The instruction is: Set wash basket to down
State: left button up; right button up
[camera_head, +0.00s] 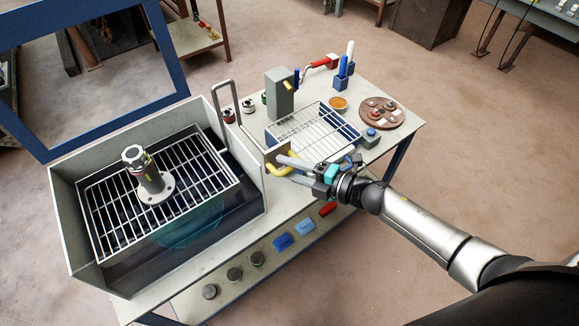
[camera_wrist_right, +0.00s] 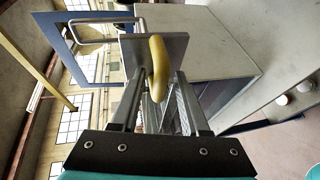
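The wash basket (camera_head: 100,219) is a wire rack in the grey tank (camera_head: 68,205) at the left, sitting high with the dark interior showing below it. A yellow handle (camera_head: 271,169) is at the tank's right side, by a bent grey bar (camera_head: 213,102). My right gripper (camera_head: 285,168) is at this handle. In the right wrist view the yellow handle (camera_wrist_right: 158,65) lies between the spread fingers (camera_wrist_right: 158,98); contact cannot be told. My left gripper is out of view.
A blue-framed lid (camera_head: 95,132) stands raised behind the tank. Right of the tank, the table holds a drying rack (camera_head: 312,130), a grey box post (camera_head: 280,95), a brown round tray (camera_head: 381,112) and blue holders. A lower shelf carries several small parts.

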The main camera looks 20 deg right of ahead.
grip_shut()
dwell(1.2)
